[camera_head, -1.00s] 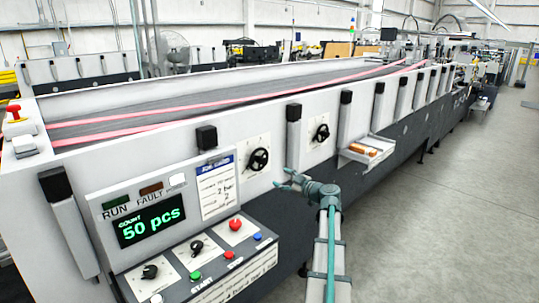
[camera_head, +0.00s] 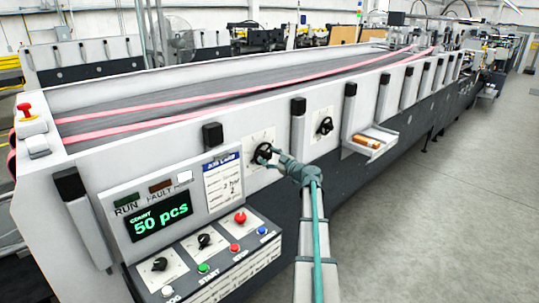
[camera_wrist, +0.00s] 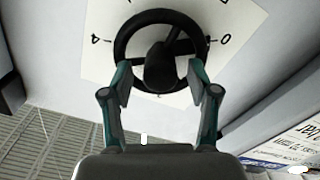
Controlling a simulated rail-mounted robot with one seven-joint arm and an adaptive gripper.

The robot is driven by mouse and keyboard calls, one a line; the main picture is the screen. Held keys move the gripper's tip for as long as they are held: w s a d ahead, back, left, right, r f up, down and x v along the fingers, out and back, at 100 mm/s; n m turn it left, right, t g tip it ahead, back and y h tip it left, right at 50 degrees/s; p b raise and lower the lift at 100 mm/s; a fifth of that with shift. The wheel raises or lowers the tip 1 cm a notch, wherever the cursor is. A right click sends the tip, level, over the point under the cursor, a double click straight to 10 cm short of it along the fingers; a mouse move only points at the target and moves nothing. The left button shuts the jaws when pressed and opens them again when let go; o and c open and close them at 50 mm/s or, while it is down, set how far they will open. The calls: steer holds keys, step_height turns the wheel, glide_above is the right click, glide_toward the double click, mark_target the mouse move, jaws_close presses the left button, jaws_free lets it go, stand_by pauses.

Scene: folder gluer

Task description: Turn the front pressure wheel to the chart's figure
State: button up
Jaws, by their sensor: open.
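Two black handwheels sit on white dial plates on the machine's side panel. The nearer wheel (camera_head: 262,153) is beside the job card; the farther wheel (camera_head: 325,126) is to its right. My gripper (camera_head: 268,155) is at the nearer wheel. In the wrist view the gripper (camera_wrist: 158,84) is open, with one fingertip on each side of the wheel's lower half and hub; contact cannot be told. The nearer wheel (camera_wrist: 160,15) shows a spoke pointing up and right. Its dial plate (camera_wrist: 235,20) shows a 4 and a 0. The job card chart (camera_head: 223,180) reads about "2 bar" and "2", small and blurred.
A control panel with a display (camera_head: 160,223) reading 50 pcs, knobs and coloured buttons juts out below left. A tray (camera_head: 372,148) with orange-brown pieces sticks out to the right. Open floor (camera_head: 440,220) lies at the right.

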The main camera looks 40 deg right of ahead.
steer(key=shift+w, duration=0.15)
steer(key=shift+c, duration=0.3)
jaws_close()
steer(key=shift+f+b, duration=0.15)
steer(key=shift+b, duration=0.5)
